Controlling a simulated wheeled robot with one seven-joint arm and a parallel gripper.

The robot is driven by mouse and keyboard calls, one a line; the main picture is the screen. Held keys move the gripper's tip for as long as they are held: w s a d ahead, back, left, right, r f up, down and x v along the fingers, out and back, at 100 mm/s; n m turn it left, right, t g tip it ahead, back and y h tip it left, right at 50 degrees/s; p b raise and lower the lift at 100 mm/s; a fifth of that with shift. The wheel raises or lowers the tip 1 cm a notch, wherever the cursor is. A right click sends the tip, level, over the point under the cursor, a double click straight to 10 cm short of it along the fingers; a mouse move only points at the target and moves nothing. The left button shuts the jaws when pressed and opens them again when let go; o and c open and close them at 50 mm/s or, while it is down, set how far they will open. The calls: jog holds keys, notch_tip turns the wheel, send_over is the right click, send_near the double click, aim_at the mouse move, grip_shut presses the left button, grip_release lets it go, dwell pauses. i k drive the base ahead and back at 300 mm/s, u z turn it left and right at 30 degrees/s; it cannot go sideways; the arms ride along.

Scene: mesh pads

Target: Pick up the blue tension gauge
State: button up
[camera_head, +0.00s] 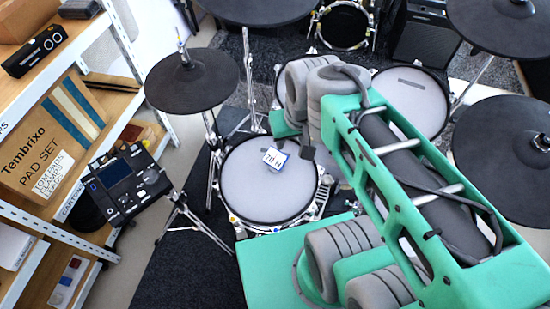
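The blue tension gauge (274,158) is a small flat box with a blue edge and a white face that reads like "70 N". It lies on the pale mesh head of the drum pad (262,185), near the pad's upper middle. My green and grey arm fills the right and centre of the view. A small dark part, apparently the end of my gripper (307,151), shows just right of the gauge, with a gap between them in the picture. The rest of my gripper is hidden behind my arm, so its opening does not show.
A drum module (124,184) on a stand is at the left, beside a shelf with a cardboard pad-set box (58,130). A black cymbal pad (191,80) stands behind the drum at the left. More cymbals and another mesh pad (412,98) are at the right.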

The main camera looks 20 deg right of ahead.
aim_at(276, 159)
jog(key=z, duration=0.45)
jog(key=k, duration=1.05)
jog(key=u, duration=0.4)
jog(key=i, duration=0.55)
jog(key=u, duration=0.55)
